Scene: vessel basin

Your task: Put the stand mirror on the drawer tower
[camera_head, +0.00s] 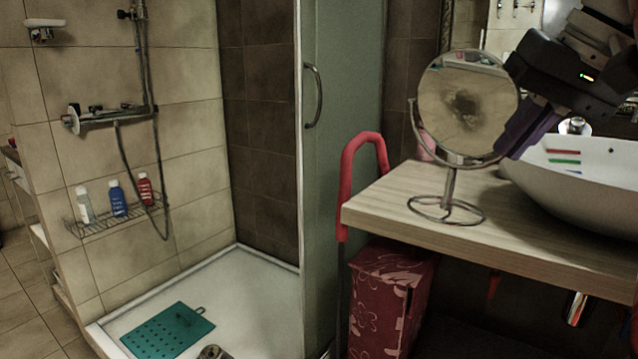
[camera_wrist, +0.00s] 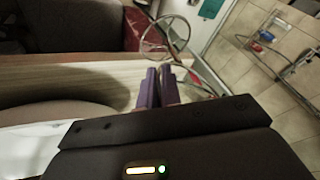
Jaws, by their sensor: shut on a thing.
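The stand mirror (camera_head: 465,105) has a round framed glass on a thin metal stem with a wire ring base. Its base appears to rest on the wooden counter, near the counter's left end. My gripper (camera_head: 506,143) reaches in from the upper right, its purple fingers shut on the lower right edge of the mirror frame. In the wrist view my gripper (camera_wrist: 160,74) has its fingers close together, with thin curved wire of the mirror beyond them. The exact contact is hard to see. I cannot clearly identify a drawer tower in either view.
The wooden counter (camera_head: 380,205) carries a white basin (camera_head: 585,190) at right. Below it stands a dark red patterned box (camera_head: 375,310), beside a red padded handle (camera_head: 346,190).

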